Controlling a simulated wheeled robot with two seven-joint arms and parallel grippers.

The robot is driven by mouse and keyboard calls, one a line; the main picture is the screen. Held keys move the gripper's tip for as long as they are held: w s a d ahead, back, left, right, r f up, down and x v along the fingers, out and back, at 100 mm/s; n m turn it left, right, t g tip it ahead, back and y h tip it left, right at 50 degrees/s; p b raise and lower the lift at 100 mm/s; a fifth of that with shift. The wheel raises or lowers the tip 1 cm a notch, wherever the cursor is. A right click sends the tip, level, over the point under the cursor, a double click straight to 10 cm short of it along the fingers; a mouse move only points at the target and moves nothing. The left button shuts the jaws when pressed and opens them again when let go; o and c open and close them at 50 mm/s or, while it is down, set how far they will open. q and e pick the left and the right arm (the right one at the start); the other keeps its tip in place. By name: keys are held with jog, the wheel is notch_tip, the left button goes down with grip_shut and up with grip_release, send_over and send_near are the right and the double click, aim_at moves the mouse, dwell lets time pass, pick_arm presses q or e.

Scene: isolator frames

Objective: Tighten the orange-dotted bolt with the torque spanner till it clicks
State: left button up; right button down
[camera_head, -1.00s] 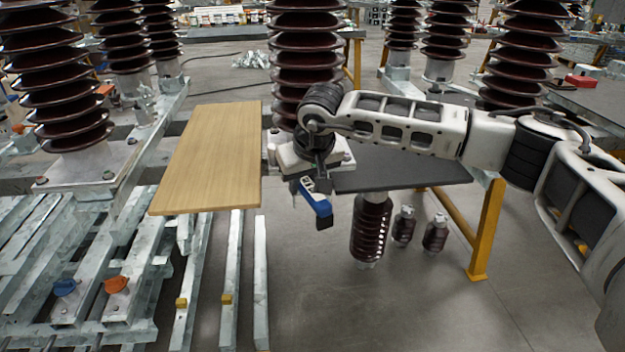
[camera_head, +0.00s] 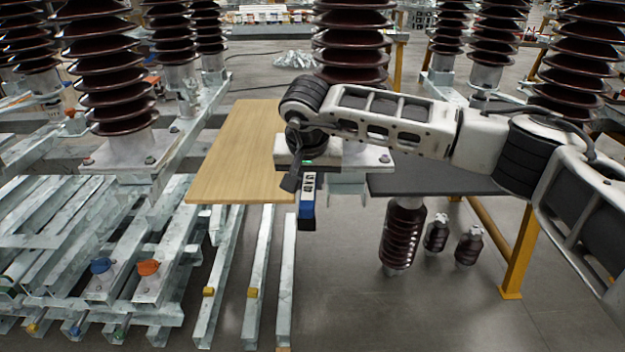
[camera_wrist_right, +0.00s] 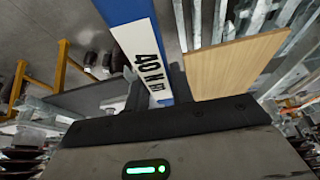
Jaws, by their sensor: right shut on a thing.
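The torque spanner (camera_head: 307,205) is blue with a white panel. In the right wrist view the spanner (camera_wrist_right: 143,50) shows its "40 N m" label. My right gripper (camera_head: 301,181) is shut on it, in front of the flange (camera_head: 372,157) of the middle brown insulator. The spanner hangs roughly upright in the head view; its working end cannot be made out. A bolt (camera_head: 385,158) shows at the flange's right corner, apart from the spanner. No orange dot can be made out on it, and my arm hides part of the flange. My left gripper is not in view.
A wooden board (camera_head: 240,155) lies left of the gripper. A dark table top (camera_head: 430,182) on a yellow frame (camera_head: 516,255) is to the right. Small insulators (camera_head: 468,247) stand on the floor.

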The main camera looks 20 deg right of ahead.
jog(key=shift+r+p, duration=1.85)
jog(key=shift+r, duration=1.4)
